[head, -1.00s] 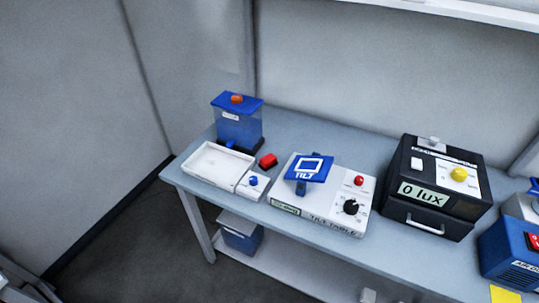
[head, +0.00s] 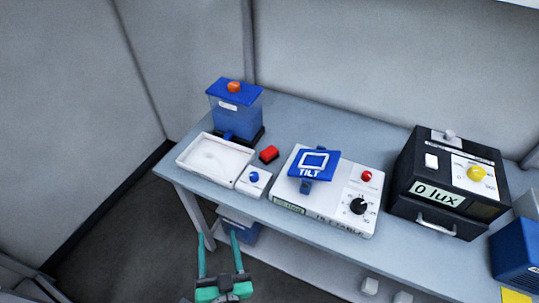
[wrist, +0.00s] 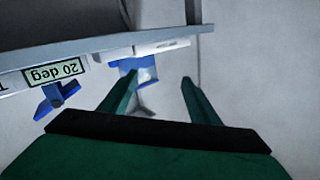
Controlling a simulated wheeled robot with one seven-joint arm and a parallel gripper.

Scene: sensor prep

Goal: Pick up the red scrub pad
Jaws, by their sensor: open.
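The red scrub pad (head: 269,154) lies on the bench, between the white tray and the tilt table, just behind a small white box with a blue knob. It does not show in the wrist view. My gripper (head: 217,238) is in front of the bench at the lower middle of the head view, with its teal fingers spread apart and nothing between them. It is well short of the pad. In the wrist view the open fingers of my gripper (wrist: 160,85) point toward the bench edge.
A white tray (head: 180,158) and a blue-lidded container (head: 236,118) stand left of the pad. The tilt table (head: 340,212) is to its right, then a black lux box (head: 405,190). The bench's front edge (wrist: 60,50) crosses the wrist view. A blue bin (head: 245,232) sits below.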

